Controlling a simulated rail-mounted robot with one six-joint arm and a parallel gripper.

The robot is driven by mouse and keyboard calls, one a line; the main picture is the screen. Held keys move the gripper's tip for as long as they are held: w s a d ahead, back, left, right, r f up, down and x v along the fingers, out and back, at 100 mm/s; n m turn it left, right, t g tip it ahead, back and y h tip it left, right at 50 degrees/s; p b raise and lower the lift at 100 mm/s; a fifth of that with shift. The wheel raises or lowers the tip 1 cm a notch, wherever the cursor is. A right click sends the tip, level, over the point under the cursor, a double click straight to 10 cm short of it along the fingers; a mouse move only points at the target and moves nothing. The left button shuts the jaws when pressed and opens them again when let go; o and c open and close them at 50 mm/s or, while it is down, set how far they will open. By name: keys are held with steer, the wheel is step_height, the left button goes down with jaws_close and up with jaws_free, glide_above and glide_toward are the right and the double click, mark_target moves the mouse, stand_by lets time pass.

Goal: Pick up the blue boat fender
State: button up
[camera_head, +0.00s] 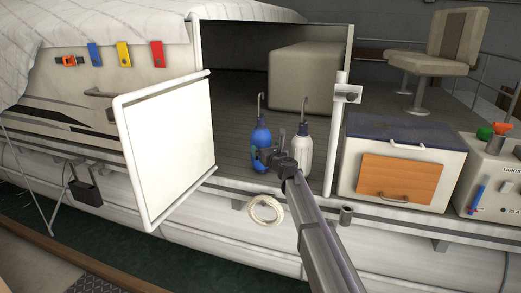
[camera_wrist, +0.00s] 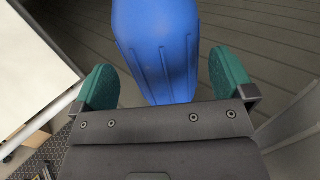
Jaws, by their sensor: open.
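The blue boat fender (camera_head: 262,136) stands upright on the boat deck, with a hooked metal piece above its top. My gripper (camera_head: 272,158) is in front of its lower part in the head view and hides some of it. In the wrist view the blue fender (camera_wrist: 158,45) shows ribbed sides and lies between the two green fingertips of my open gripper (camera_wrist: 163,78). A gap shows on each side, and neither finger appears to touch it.
A white fender (camera_head: 304,150) with a similar hook stands close to the right. A white hinged door (camera_head: 170,150) stands open at left. A white post (camera_head: 334,140) and a cooler box (camera_head: 408,137) are further right. A coil of white rope (camera_head: 252,212) hangs below the deck edge.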

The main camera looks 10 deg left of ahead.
steer(key=x, duration=0.5)
steer(key=shift+w, duration=0.15)
steer(key=shift+r, duration=0.1)
steer(key=shift+c, duration=0.5)
steer(key=c, duration=0.8)
